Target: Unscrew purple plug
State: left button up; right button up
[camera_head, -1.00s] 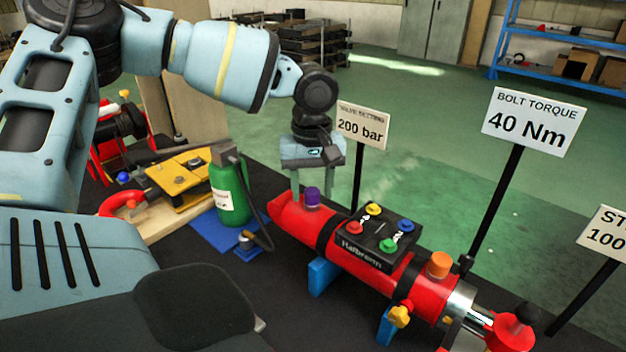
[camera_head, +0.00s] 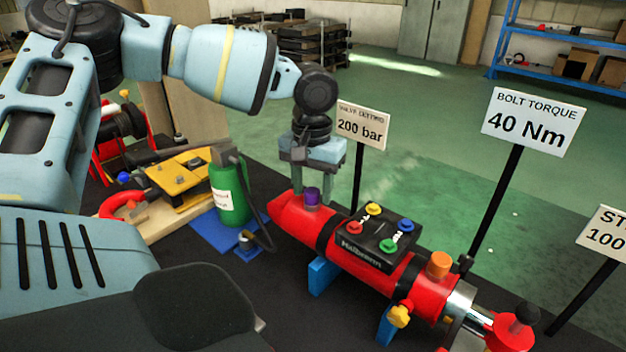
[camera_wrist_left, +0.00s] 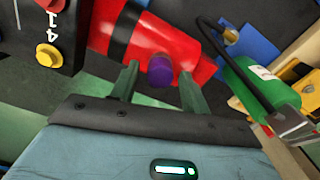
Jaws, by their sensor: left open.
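The purple plug (camera_head: 311,196) stands upright on top of the far left end of the red cylinder (camera_head: 338,232). My left gripper (camera_head: 313,188) points down over the plug, with its fingers open. In the left wrist view the purple plug (camera_wrist_left: 160,72) lies between the two open fingers of my left gripper (camera_wrist_left: 158,80), apart from both as far as I can tell. The red cylinder (camera_wrist_left: 165,40) shows behind it. My right gripper is not in view.
A black box with coloured knobs (camera_head: 377,238) sits on the cylinder, and an orange plug (camera_head: 439,265) stands farther right. A green bottle (camera_head: 229,190) with a black hose is left of the gripper. Sign posts stand behind the cylinder.

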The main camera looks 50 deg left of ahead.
pick_arm(q)
jog(key=m, duration=0.3)
jog(key=shift+m, duration=0.4)
jog(key=shift+m, duration=0.6)
jog(key=m, duration=0.4)
jog(key=shift+c, duration=0.4)
jog(key=c, duration=0.9)
grip_shut()
jog(key=shift+r, duration=0.15)
